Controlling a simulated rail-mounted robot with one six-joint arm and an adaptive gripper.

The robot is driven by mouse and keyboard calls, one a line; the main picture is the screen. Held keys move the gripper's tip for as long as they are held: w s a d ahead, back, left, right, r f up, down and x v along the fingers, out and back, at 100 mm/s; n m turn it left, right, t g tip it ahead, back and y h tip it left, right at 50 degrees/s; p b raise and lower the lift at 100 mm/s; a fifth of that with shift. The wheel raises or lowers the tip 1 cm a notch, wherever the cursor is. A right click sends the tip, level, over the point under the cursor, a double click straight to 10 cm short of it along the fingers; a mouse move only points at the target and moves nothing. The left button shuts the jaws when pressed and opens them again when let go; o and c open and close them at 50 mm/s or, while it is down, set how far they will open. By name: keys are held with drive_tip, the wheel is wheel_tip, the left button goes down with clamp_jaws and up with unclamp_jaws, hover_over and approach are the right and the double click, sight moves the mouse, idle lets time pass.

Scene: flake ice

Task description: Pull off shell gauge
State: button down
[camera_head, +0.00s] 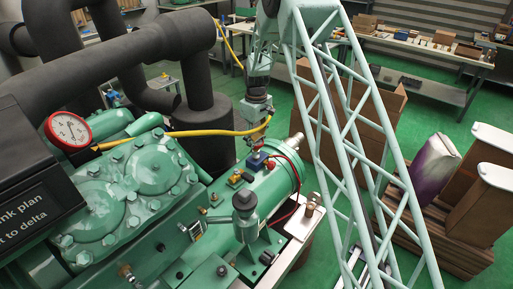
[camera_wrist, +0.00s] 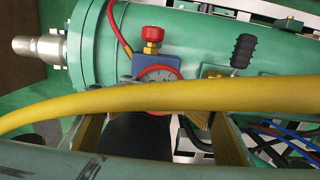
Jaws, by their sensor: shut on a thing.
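The shell gauge has a red-rimmed dial on a blue body (camera_wrist: 158,73) with a red knob on top. It sits against the green shell (camera_wrist: 210,40). In the head view the blue body (camera_head: 257,160) shows at the right end of the shell, just below my gripper (camera_head: 258,142). In the wrist view the tan fingers of my gripper (camera_wrist: 160,98) reach toward the gauge from both sides and appear shut on it. A yellow hose (camera_wrist: 170,98) crosses in front and hides the dial's lower part and the contact.
A large red-rimmed gauge (camera_head: 68,130) stands at the left, with the yellow hose (camera_head: 195,133) running from near it to my gripper. A dark knob-topped fitting (camera_head: 245,205) stands near the shell gauge. Black pipes (camera_head: 110,65) are at the upper left. A red cable curves by the shell.

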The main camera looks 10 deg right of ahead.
drive_tip(key=shift+s+f, duration=0.2)
idle(0.4)
drive_tip(key=shift+w+r+p, duration=0.2)
drive_tip(key=shift+r+p, duration=0.2)
drive_tip(key=shift+r, duration=0.45)
drive_tip(key=shift+w+r, duration=0.1)
drive_tip(key=shift+r, duration=0.85)
drive_tip(key=shift+r+p, duration=0.15)
drive_tip(key=shift+p, duration=0.15)
drive_tip(key=shift+r, duration=0.2)
drive_tip(key=shift+r+p, duration=1)
drive_tip(key=shift+r, duration=1.9)
